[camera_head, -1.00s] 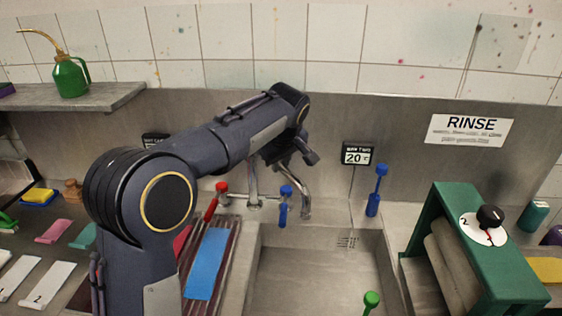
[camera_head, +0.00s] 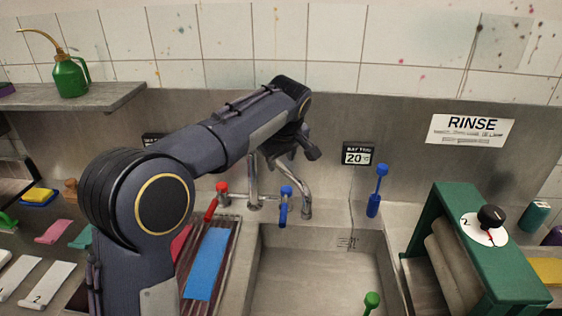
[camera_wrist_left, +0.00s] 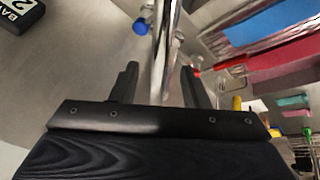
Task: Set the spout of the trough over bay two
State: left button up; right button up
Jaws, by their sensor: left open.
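My right gripper is not in view.
A red-handled tap (camera_head: 212,203) and a blue-handled tap (camera_head: 285,205) flank the spout's base. A blue lever (camera_head: 376,190) stands right of it, and a green knob (camera_head: 371,300) at the front. A green roller press (camera_head: 475,245) stands at the right.

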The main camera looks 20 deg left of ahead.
pick_arm(q)
jog(key=v, duration=0.6)
jog(key=shift+s+r, duration=0.1)
jog(key=shift+r, duration=0.05)
jog(key=s+a+f+m+h, duration=0.35)
jog(key=s+a, duration=0.45)
jog(key=s, duration=0.5)
jog(key=s+d+f+m+h, duration=0.1)
jog(key=s+d+f+m, duration=0.1)
jog(key=s+f, duration=0.4)
jog(key=s+d+f+m+t+h, duration=0.1)
jog(key=s+f, duration=0.6)
jog(key=s, duration=0.8)
jog(key=shift+d+m, duration=0.5)
jog(key=shift+m, duration=0.55)
jog(key=shift+r, duration=0.1)
